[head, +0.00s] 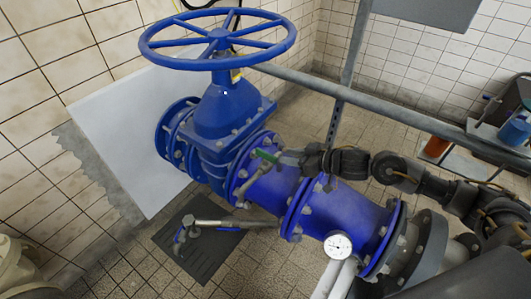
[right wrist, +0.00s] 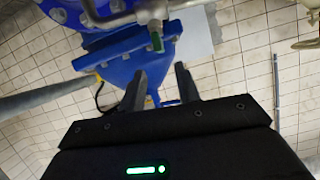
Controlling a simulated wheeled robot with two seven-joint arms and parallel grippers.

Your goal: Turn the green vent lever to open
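The green vent lever (head: 266,155) is a small handle on a thin metal vent pipe (head: 252,182) beside the blue pipe (head: 340,218). In the right wrist view the green lever (right wrist: 156,38) shows just beyond the fingertips, in line with the gap between them. My right gripper (head: 284,158) reaches in from the right, close to the lever. In the right wrist view its two dark fingers (right wrist: 160,78) are apart with nothing between them. Whether a finger touches the lever cannot be told. My left gripper is not in view.
A blue gate valve with a large handwheel (head: 218,40) stands behind the lever. A white pressure gauge (head: 338,245) sits in front of the pipe. A grey rail (head: 400,113) runs behind my right arm. A small blue-handled tap (head: 182,238) is low over a floor grate.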

